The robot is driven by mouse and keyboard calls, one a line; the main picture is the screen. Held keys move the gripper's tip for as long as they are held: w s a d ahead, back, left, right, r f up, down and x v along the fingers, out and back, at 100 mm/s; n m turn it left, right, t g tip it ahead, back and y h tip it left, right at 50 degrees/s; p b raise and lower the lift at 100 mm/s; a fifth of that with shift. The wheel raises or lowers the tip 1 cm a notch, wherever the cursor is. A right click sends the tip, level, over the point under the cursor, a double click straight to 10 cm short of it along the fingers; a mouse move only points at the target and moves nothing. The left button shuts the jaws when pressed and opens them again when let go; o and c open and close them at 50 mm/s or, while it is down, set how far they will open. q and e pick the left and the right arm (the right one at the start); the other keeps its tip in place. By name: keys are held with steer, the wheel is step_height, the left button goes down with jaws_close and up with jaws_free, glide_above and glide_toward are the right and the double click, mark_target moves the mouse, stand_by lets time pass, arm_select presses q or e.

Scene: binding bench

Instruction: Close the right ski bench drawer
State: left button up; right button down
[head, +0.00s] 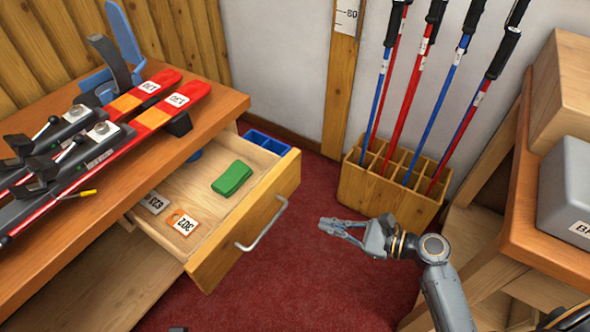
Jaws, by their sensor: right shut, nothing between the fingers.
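The right ski bench drawer (232,246) is pulled out from under the wooden ski bench (203,132). Its front panel has a metal bar handle (262,225). My right gripper (330,229) is shut and empty. It appears to the right of the handle, apart from it, over the red floor.
Red skis (157,111) with bindings lie on the bench top. A wooden rack (372,192) with several ski poles stands against the wall. At right, a wooden table (545,232) bears a grey box (570,190). Red carpet (310,275) is clear before the drawer.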

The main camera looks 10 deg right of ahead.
steer(key=w+d+r+m+t, duration=0.3)
steer(key=w+d+m, duration=0.1)
steer(key=m, duration=0.2)
glide_toward(285, 171)
steer(key=x, duration=0.5)
steer(key=shift+w+a+b, duration=0.2)
steer(key=shift+w+b, duration=0.05)
steer(key=shift+b, duration=0.05)
steer(key=shift+w+a+f, duration=0.1)
steer(key=shift+w+a, duration=0.3)
steer(key=shift+w, duration=0.05)
arm_select(q)
step_height(285, 171, up, 2)
steer(key=shift+w+r, duration=0.15)
steer(key=shift+r, duration=0.1)
arm_select(e)
steer(key=shift+a, duration=0.1)
steer(key=shift+w+a, duration=0.1)
steer(key=shift+w, duration=0.05)
